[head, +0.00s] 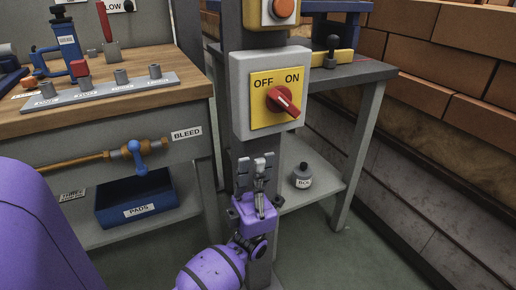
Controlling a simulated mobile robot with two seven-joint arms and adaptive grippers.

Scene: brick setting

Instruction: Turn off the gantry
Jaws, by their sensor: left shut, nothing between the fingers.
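A red rotary knob (284,102) sits on a yellow plate (262,117) marked OFF at left and ON at right. The plate is on the front of a grey switch box (239,104) on a dark post. The knob's handle lies diagonally, from upper left to lower right; I cannot tell for sure which label it indicates. My left gripper (258,163), on a purple wrist, is shut and empty. In the picture it is just below the switch box, apart from the knob, with its fingers pointing up. My right gripper is not in view.
An orange button (284,8) is above the switch box. At left, a wooden bench (110,107) carries tools, with a blue valve (138,150) marked BLEED and a blue PADS bin (139,210) below.

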